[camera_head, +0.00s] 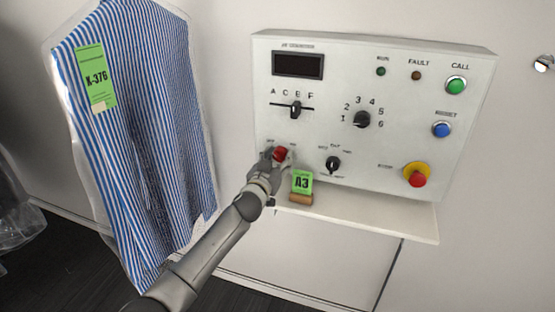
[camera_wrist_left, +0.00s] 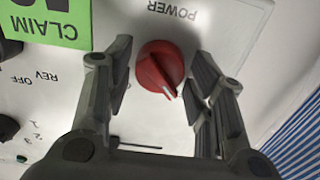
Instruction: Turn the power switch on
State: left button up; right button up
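The power switch is a red rotary knob (camera_head: 281,153) at the lower left of the white control panel (camera_head: 345,100). In the left wrist view the red knob (camera_wrist_left: 160,68) sits under the upside-down POWER label, with a pale pointer line on it. My left gripper (camera_head: 270,155) is at the knob in the head view. In the wrist view its two fingers (camera_wrist_left: 160,85) stand open on either side of the knob, with visible gaps. My right gripper is not in view.
A green A3 tag (camera_head: 302,182) stands on the shelf (camera_head: 365,218) just right of my left gripper. Other knobs (camera_head: 332,164) and buttons (camera_head: 456,85) are on the panel. A bagged striped shirt (camera_head: 150,130) hangs at the left, close to my arm.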

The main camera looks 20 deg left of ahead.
pick_arm(q)
jog(key=c, duration=0.7)
jog(key=shift+m, duration=0.9)
jog(key=m, duration=0.5)
jog(key=m+p, duration=0.1)
jog(key=m, duration=0.4)
jog(key=shift+m, duration=0.3)
jog(key=m, duration=0.5)
jog(key=shift+m, duration=0.4)
